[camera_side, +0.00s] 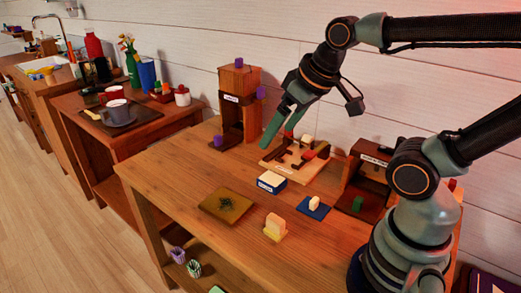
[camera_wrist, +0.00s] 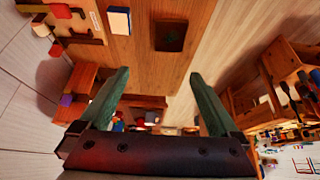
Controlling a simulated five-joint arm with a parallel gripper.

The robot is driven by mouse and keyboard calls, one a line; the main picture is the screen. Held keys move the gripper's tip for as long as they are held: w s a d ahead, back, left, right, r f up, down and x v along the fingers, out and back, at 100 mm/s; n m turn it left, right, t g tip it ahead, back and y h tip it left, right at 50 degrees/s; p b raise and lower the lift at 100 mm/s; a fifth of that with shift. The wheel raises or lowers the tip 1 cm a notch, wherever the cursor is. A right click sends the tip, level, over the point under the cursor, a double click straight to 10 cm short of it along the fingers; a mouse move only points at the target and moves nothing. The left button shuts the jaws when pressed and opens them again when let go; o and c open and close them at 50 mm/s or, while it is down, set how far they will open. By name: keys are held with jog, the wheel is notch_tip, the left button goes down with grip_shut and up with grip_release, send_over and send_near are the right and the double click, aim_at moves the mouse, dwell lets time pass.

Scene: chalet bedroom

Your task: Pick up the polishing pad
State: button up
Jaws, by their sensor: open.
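My gripper (camera_side: 281,136) is open and empty above the back of the wooden table, beside the small wooden cabinet. In the wrist view its two green fingers (camera_wrist: 160,76) are wide apart with nothing between them. I cannot tell for sure which item is the polishing pad. Candidates on the table are a blue-and-white block (camera_side: 271,182), a yellow block with a cream top (camera_side: 275,229), and a blue square with a cream piece on it (camera_side: 314,208). The blue-and-white block also shows in the wrist view (camera_wrist: 119,20). My gripper touches none of these.
A brown square tray with dark specks (camera_side: 214,203) lies front left. A wooden board with dark fixtures (camera_side: 276,164) sits below my gripper. A cabinet with purple cubes (camera_side: 239,82) stands behind. A dark wooden holder (camera_side: 351,178) stands right. Bare tabletop lies left.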

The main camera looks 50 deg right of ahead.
jog(key=shift+f, duration=0.1)
jog(key=n+g, duration=0.6)
jog(key=n, duration=1.1)
send_near(275, 220)
jog(key=d, duration=0.1)
jog(key=shift+f, duration=0.2)
notch_tip(275, 220, down, 6)
jog(key=shift+f, duration=0.2)
jog(key=f, duration=0.2)
jog(key=a+f, duration=0.1)
jog(key=f, duration=0.1)
jog(key=shift+s, duration=0.15)
jog(key=shift+f, duration=0.6)
